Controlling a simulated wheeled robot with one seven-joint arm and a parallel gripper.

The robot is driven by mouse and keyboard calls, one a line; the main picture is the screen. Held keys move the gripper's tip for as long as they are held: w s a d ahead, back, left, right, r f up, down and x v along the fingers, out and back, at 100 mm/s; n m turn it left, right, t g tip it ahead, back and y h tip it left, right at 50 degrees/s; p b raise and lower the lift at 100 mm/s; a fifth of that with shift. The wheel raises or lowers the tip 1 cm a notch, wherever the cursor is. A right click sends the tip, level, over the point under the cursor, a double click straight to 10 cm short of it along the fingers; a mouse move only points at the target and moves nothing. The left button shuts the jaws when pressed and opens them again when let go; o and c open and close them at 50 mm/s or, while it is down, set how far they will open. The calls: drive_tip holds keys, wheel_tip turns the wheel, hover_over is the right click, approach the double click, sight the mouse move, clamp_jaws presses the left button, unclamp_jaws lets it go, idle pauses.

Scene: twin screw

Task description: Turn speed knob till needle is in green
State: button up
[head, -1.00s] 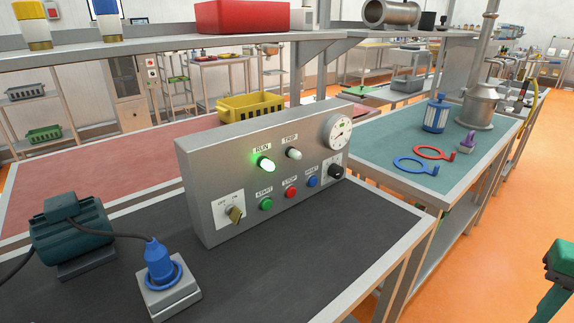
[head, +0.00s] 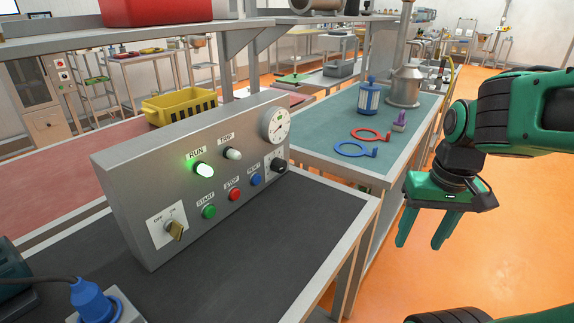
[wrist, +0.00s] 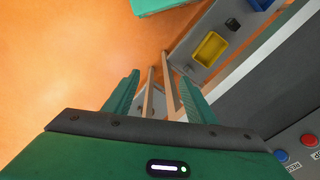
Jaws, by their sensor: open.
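The grey control panel (head: 130,175) stands on the dark bench at the left in the head view. The black speed knob (head: 278,166) is at the panel's lower right, below the round white gauge (head: 275,125). The gauge has a small green mark; the exact needle position is too small to tell. The RUN lamp (head: 204,169) glows green; the TRIP lamp (head: 233,153) is pale. My gripper (head: 419,246) is open and empty, pointing down over the floor to the right of the bench, well apart from the knob. Its fingers also show in the wrist view (wrist: 158,95).
The black bench top (head: 270,240) is clear in front of the panel. A teal table (head: 320,138) behind holds a blue-white canister (head: 368,98) and red (head: 368,134) and blue (head: 352,149) ring tools. A yellow crate (head: 178,107) sits behind the panel. A blue plug (head: 92,298) is at the lower left.

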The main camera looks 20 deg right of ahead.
drive_tip(key=w+a+r+n+t+y, duration=0.1)
drive_tip(key=w+a+n+t, duration=0.15)
drive_tip(key=w, duration=0.65)
drive_tip(key=w+a+r+n+t+y, duration=0.1)
drive_tip(key=w+a+r+n, duration=0.2)
drive_tip(key=w, duration=0.6)
drive_tip(key=n+t+y, duration=0.3)
drive_tip(key=n, duration=0.4)
approach(284, 165)
drive_tip(key=x, duration=0.9)
drive_tip(key=shift+a, duration=0.1)
drive_tip(key=c, duration=1)
drive_tip(key=shift+d, duration=0.25)
drive_tip(key=shift+c, duration=0.2)
drive_tip(key=shift+w+m, duration=0.1)
drive_tip(key=shift+m, duration=0.15)
